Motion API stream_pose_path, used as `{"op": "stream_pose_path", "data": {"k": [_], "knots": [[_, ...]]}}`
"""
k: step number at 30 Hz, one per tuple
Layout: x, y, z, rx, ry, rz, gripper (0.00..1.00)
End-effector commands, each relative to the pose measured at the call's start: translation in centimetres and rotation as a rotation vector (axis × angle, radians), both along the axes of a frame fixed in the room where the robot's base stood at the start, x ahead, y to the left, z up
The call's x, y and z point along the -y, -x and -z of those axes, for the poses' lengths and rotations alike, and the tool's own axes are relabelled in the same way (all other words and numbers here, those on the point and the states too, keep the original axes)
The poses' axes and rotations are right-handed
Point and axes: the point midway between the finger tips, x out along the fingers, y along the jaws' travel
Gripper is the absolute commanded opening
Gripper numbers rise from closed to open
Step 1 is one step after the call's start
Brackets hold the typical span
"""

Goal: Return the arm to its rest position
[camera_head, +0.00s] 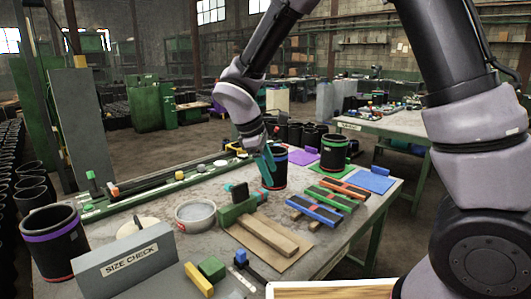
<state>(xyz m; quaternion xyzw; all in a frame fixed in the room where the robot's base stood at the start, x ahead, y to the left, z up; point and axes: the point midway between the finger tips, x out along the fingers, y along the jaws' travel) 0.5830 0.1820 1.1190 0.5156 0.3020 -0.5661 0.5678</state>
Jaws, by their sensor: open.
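My arm comes in from the right, bends over the top of the picture and hangs down over the work table (330,245). My gripper (268,166), with teal fingers, is open and points down at the middle of the table. It overlaps a black sleeve with a coloured band (279,171) in the picture. I cannot tell whether the fingers touch this sleeve or are only in front of it.
A black sleeve with green bands (334,154) stands to the right, a purple-banded one (53,243) at the left. A grey SIZE CHECK block (130,268), a round dish (195,216) and a green-and-wood fixture (238,208) crowd the table. Another table (400,124) stands behind.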

Motion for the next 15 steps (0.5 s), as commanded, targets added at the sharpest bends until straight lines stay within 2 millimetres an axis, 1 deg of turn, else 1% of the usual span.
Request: {"op": "stream_pose_path", "data": {"k": [1, 6, 11, 15], "knots": [[1.8, -0.3, -1.8, 0.017, -0.051, 0.081, 0.62], [6.8, -0.1, -6.5, 0.068, -0.213, 0.350, 0.62], [11.3, 1.0, -10.4, 0.125, -0.366, 0.597, 0.62], [14.9, 2.5, -13.4, 0.180, -0.499, 0.808, 0.62]]}}
